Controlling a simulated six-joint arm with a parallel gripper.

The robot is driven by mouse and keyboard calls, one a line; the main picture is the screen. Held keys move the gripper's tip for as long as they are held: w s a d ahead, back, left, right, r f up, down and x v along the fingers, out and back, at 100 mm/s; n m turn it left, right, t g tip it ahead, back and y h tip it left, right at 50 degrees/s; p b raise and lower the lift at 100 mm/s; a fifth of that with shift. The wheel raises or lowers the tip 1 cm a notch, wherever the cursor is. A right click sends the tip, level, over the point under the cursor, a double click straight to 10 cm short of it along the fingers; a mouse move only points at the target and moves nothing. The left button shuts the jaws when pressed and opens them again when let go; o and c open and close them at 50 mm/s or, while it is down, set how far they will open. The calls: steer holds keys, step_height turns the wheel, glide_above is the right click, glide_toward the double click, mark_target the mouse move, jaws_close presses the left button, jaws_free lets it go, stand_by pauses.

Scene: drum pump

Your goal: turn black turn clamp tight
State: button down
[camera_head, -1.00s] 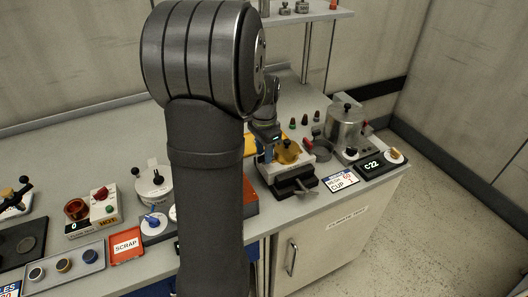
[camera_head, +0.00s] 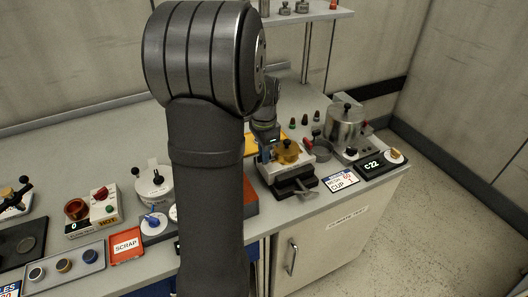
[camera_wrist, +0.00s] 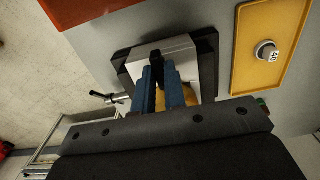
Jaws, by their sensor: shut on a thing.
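The clamp fixture has a pale grey block (camera_wrist: 178,46) on a black base (camera_wrist: 207,70). A gold-brown round part (camera_head: 287,153) with a dark knob sits on it in the head view. A little of the gold-brown part also shows beside the fingers in the wrist view. My gripper (camera_wrist: 159,78) has its two blue fingers closed around a narrow black piece (camera_wrist: 157,66), which looks like the black turn clamp. In the head view my gripper (camera_head: 266,154) is at the left side of the fixture. The fingers hide the lower part of the black piece.
A silver lever (camera_head: 305,193) sticks out from the front of the fixture. A yellow tray (camera_wrist: 271,45) and an orange-red box (camera_wrist: 83,8) lie close by. A metal pot (camera_head: 345,127) and a C22 display (camera_head: 374,165) stand to the right.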

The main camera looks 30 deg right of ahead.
steer(key=c, duration=1.5)
jaws_free()
step_height(320, 180, up, 18)
steer(key=shift+f, duration=0.25)
steer(key=shift+f, duration=0.1)
step_height(320, 180, down, 17)
steer(key=shift+f, duration=0.15)
